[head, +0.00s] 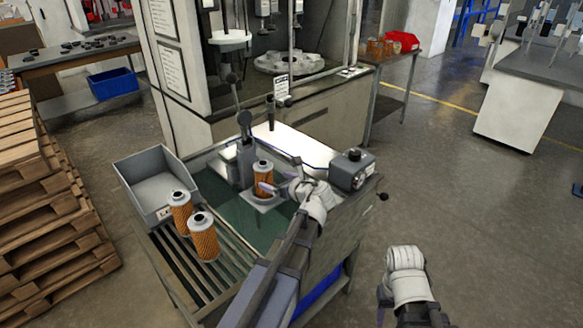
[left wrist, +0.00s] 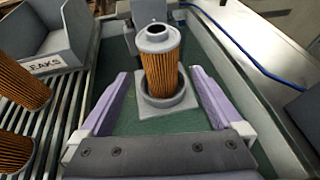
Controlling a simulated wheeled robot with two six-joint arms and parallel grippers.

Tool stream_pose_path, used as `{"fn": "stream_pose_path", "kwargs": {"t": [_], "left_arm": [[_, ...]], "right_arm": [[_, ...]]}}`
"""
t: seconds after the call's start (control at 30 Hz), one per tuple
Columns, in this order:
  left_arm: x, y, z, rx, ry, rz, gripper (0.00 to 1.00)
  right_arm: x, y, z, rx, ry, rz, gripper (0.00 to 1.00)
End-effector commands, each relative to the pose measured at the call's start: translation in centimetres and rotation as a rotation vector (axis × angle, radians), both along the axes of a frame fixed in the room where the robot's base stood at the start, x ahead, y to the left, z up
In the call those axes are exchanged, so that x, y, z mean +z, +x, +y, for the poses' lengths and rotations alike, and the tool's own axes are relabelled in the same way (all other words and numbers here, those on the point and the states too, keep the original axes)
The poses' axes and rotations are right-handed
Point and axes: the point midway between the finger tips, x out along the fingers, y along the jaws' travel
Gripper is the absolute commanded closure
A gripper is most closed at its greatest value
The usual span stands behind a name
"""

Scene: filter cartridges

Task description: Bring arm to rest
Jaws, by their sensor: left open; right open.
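My left gripper (head: 268,190) is over the workbench, beside a filter cartridge (head: 263,172) with orange pleats and a grey cap. In the left wrist view the cartridge (left wrist: 161,60) stands upright in a round grey holder (left wrist: 168,101). The two purple fingers of my left gripper (left wrist: 160,103) are wide apart with nothing between them, and the cartridge is beyond their tips. My right gripper (head: 383,302) is at the lower right of the head view, away from the bench and over the floor; its fingers are mostly hidden.
Two more cartridges (head: 204,238) stand on the slatted rack (head: 190,270) at the left. A grey bin (head: 150,180) labelled "LEAKS" (left wrist: 45,66) sits behind them. A lever press (head: 245,150) stands behind the holder, and a grey box with a dial (head: 352,170) at right.

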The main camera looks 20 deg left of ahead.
Motion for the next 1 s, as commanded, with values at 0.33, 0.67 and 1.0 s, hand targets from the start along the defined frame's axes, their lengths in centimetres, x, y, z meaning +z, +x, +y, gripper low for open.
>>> {"fn": "stream_pose_path", "kwargs": {"t": [0.33,0.67,1.0], "left_arm": [[-0.7,-1.9,-3.1,0.1,-0.207,-0.12,0.0],[-4.0,-10.5,-15.8,0.679,-0.887,-0.424,0.0],[-4.3,-20.5,-26.9,1.366,-1.149,-0.504,0.0]], "right_arm": [[1.6,0.0,0.0,0.0,0.0,0.0,0.5],[5.9,0.0,0.0,0.0,0.0,0.0,0.5],[9.0,0.0,0.0,-0.001,0.0,0.0,0.5]]}}
